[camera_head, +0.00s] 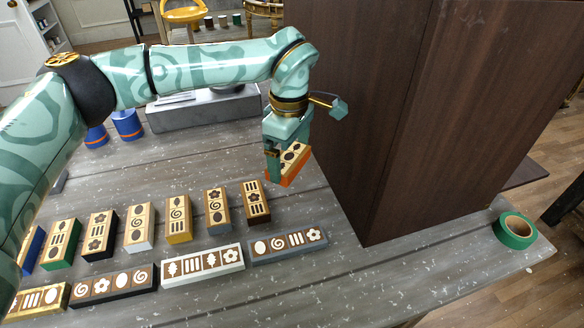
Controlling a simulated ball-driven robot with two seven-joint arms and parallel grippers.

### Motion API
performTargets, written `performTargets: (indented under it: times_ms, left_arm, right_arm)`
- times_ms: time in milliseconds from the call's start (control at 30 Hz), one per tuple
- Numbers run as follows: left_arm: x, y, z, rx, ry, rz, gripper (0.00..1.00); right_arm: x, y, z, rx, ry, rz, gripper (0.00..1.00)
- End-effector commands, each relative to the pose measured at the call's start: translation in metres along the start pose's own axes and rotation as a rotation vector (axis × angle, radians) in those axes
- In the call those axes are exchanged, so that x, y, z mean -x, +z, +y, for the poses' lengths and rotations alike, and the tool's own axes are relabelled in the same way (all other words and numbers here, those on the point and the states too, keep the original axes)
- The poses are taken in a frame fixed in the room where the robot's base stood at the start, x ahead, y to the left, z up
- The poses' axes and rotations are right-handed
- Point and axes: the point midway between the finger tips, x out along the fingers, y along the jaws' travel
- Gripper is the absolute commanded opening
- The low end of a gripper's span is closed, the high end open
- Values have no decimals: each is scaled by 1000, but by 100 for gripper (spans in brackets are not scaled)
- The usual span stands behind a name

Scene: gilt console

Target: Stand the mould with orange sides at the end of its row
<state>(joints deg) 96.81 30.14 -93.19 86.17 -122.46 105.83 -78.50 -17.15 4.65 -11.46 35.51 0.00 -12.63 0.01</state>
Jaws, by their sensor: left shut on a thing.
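The mould with orange sides (292,168) has a pale wooden face with dark carved marks. My left gripper (279,148) is shut on it and holds it tilted, up and to the right of the back row. Whether it touches the table I cannot tell. The back row holds several moulds with differently coloured sides, from a blue one (31,248) at the left to a dark brown one (256,203) at the right end. A grey-sided mould (217,211) stands beside the brown one. My right gripper is out of view.
Long patterned blocks lie in front, including a white one (203,264) and a blue-grey one (288,246). A tall dark wooden cabinet (385,110) rises close on the right. Green tape (515,230) lies at the right edge.

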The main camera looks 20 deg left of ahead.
Motion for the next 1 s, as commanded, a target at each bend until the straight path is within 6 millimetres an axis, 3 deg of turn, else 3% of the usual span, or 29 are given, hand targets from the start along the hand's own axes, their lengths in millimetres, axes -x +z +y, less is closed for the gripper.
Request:
performTargets:
  times_ms: [33,367,733,1000]
  left_arm:
    - [-14,0,1,0,-6,-2,65]
    - [-31,0,2,0,-11,-3,65]
    - [-77,0,1,0,-13,-3,65]
    - [-87,0,1,0,-9,-2,65]
  right_arm:
    - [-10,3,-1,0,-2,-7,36]
    - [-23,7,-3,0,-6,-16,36]
    - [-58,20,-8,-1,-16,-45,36]
    - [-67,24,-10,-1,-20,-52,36]
